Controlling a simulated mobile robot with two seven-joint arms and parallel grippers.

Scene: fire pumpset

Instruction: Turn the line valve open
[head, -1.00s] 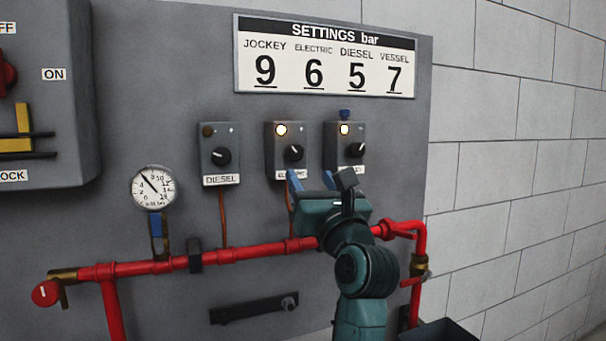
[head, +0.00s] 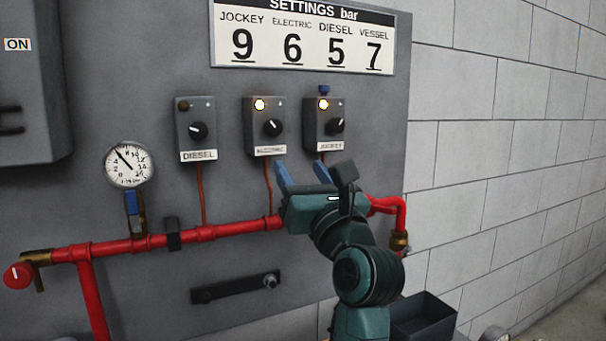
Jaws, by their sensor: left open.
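A red pipe (head: 205,233) runs across the grey panel. At its left end is a brass fitting with a red round knob (head: 18,275). A blue lever (head: 135,205) sits under the pressure gauge (head: 129,165). I cannot tell which fitting is the line valve; my gripper hides part of the pipe's right side. My right gripper is not in view.
A DIESEL box (head: 196,145) is left of the other two boxes, below a settings sign (head: 303,42). A black bar (head: 235,287) is mounted below the pipe. A dark open bin (head: 422,322) stands at lower right. A block wall (head: 500,170) is at right.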

